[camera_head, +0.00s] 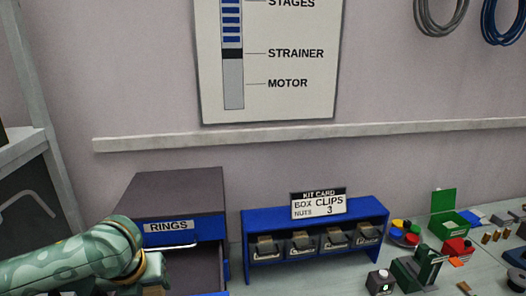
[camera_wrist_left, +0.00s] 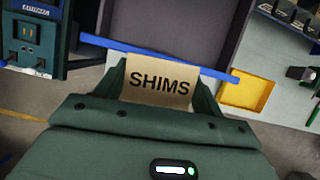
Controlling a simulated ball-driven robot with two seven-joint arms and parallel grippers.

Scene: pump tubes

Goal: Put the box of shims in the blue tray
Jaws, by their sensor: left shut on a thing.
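The box of shims (camera_wrist_left: 158,85), a tan block lettered SHIMS, is held between the two dark green fingers of my left gripper (camera_wrist_left: 160,90) in the left wrist view. In the head view my left arm comes in from the lower left. Its gripper (camera_head: 152,274) is at the bottom edge, in front of the drawer cabinet, with a bit of tan showing below it. My right gripper is not in view. I cannot clearly make out the blue tray in either view.
A drawer cabinet labelled RINGS (camera_head: 170,192) has an open drawer beside my left gripper. A blue rack (camera_head: 255,262) of several bins stands right of it. Small parts and a green box (camera_head: 446,222) crowd the right. A yellow tray (camera_wrist_left: 248,92) shows in the wrist view.

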